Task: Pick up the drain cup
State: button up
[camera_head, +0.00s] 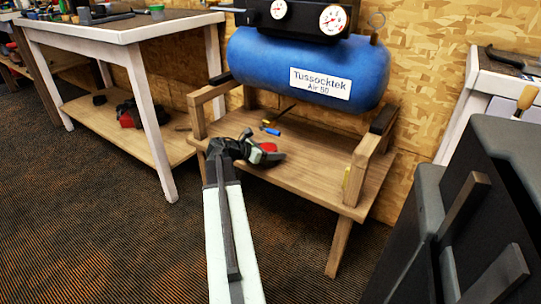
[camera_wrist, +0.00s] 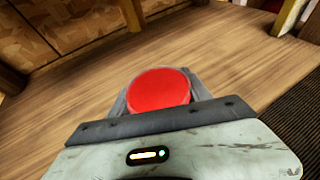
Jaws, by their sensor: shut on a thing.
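The drain cup is a small red round piece. In the wrist view the red cup (camera_wrist: 158,90) sits between the grey fingers of my gripper (camera_wrist: 158,100), with its flat red face toward the camera. In the head view the cup (camera_head: 268,147) is a red spot at the end of my gripper (camera_head: 262,154), over the wooden bench. My gripper is shut on the cup. The lower side of the cup is hidden, so I cannot tell whether it touches the bench top.
The wooden bench (camera_head: 315,180) stands under a blue air tank (camera_head: 310,72). A blue and yellow tool (camera_head: 270,129) lies behind my gripper. A white-legged table (camera_head: 150,100) stands at left. Dark cabinets (camera_head: 490,190) stand at right. The bench top right of my gripper is clear.

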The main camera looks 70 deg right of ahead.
notch_tip(320, 180, up, 4)
jog(key=p, duration=0.4)
jog(key=shift+r, duration=0.1)
jog(key=w+a, duration=0.3)
jog(key=a, duration=0.4)
jog(key=w+a, duration=0.4)
jog(key=a, duration=0.3)
jog(key=shift+a+r+p, duration=0.15)
jog(key=shift+r+p, duration=0.3)
